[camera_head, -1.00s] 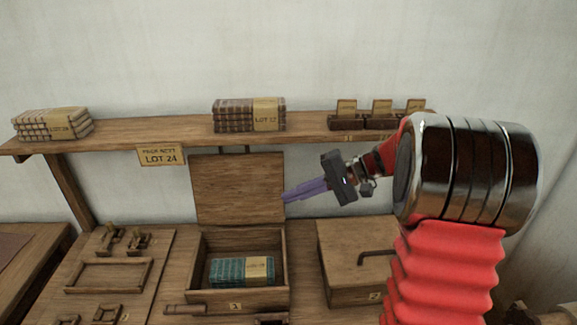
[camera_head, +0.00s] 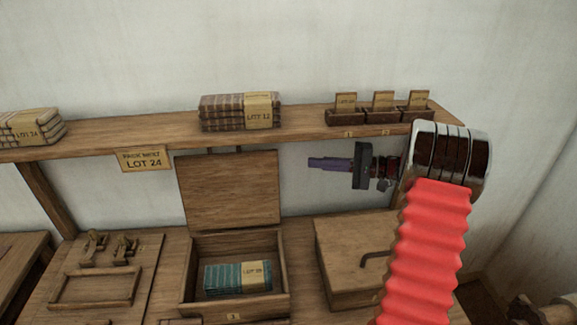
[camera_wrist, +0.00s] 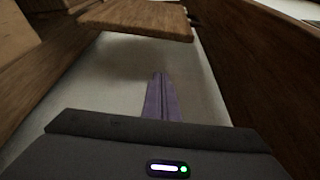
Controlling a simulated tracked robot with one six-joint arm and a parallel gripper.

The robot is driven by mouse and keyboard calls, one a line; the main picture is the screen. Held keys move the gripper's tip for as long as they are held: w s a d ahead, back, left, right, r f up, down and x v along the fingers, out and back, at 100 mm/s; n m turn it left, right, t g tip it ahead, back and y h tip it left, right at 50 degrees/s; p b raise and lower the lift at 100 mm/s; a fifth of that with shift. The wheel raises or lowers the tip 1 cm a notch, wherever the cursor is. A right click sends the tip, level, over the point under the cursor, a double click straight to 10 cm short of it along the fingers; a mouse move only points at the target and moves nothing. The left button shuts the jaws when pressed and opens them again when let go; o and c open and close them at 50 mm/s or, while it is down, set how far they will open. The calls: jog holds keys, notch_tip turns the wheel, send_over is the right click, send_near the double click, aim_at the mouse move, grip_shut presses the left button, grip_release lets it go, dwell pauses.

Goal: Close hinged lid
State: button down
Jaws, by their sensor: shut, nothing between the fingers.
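The hinged lid (camera_head: 228,190) is a flat wooden panel standing open, nearly upright, at the back of a wooden box (camera_head: 187,285). A teal cloth bundle (camera_head: 225,279) with a paper lot label lies inside the box. My gripper (camera_head: 312,163) has thin purple fingers, shut and empty. It is right of the lid, level with its upper part, pointing left and apart from it in the picture. The wrist view shows the closed fingers (camera_wrist: 160,80) and a wooden panel end (camera_wrist: 140,18) ahead; I cannot tell surely whether that is the lid.
A wall shelf (camera_head: 300,122) above my gripper holds cloth bundles (camera_head: 240,111) and small card holders (camera_head: 380,116). A closed box with a handle (camera_head: 345,245) stands right of the open one. A LOT 24 sign (camera_head: 144,159) hangs left of the lid. A board with wooden fittings (camera_head: 147,265) lies left.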

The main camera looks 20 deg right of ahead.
jog(key=shift+a, duration=0.15)
jog(key=w+a, duration=0.2)
jog(key=a, duration=0.7)
dwell(0.4)
jog(key=shift+r, duration=0.1)
